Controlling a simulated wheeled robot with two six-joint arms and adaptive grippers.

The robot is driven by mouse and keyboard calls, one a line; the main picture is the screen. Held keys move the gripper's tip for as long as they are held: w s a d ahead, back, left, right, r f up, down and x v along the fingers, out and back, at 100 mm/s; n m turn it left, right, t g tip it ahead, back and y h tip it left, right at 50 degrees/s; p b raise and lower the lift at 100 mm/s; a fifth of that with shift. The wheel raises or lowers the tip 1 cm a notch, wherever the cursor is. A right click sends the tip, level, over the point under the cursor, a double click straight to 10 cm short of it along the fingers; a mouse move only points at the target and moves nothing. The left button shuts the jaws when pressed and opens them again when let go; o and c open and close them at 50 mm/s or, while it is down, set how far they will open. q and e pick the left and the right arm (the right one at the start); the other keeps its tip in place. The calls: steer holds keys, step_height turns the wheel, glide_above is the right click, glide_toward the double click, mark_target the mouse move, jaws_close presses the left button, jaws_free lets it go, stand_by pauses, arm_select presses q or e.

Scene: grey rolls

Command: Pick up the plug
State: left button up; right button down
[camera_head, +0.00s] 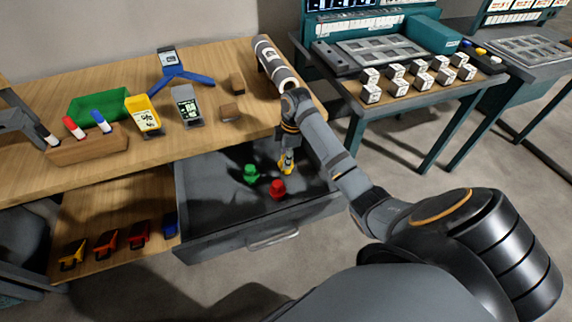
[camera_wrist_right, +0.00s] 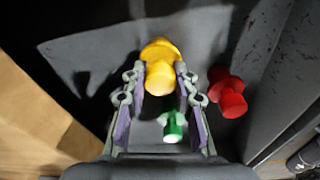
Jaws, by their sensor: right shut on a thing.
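A yellow plug (camera_head: 287,165) is at the open grey drawer (camera_head: 205,205). My right gripper (camera_head: 288,150) reaches down to it from above. In the right wrist view, the yellow plug (camera_wrist_right: 160,78) sits between the two fingers of my right gripper (camera_wrist_right: 160,85), which are shut on it. Whether it touches the drawer floor is unclear. A green plug (camera_head: 251,174) and a red plug (camera_head: 277,188) stand in the drawer close by. In the right wrist view, the green plug (camera_wrist_right: 172,126) shows between the fingers and the red plug (camera_wrist_right: 228,95) to their right.
The drawer's front wall (camera_head: 255,232) stands near the plugs.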

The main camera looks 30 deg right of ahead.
steer(key=shift+r, duration=0.1)
steer(key=shift+r, duration=0.35)
step_height(320, 180, up, 3)
steer(key=shift+f, duration=0.15)
steer(key=shift+s+a+r+p, duration=0.15)
steer(key=shift+s+r+p, duration=0.3)
steer(key=shift+s+r, duration=0.5)
steer(key=s+a+r+p, duration=0.3)
steer(key=s+r, duration=0.4)
steer(key=s, duration=0.4)
steer(key=shift+s+r+p, duration=0.3)
steer(key=shift+s+p, duration=0.1)
steer(key=shift+p, duration=0.5)
steer(key=shift+d, duration=0.1)
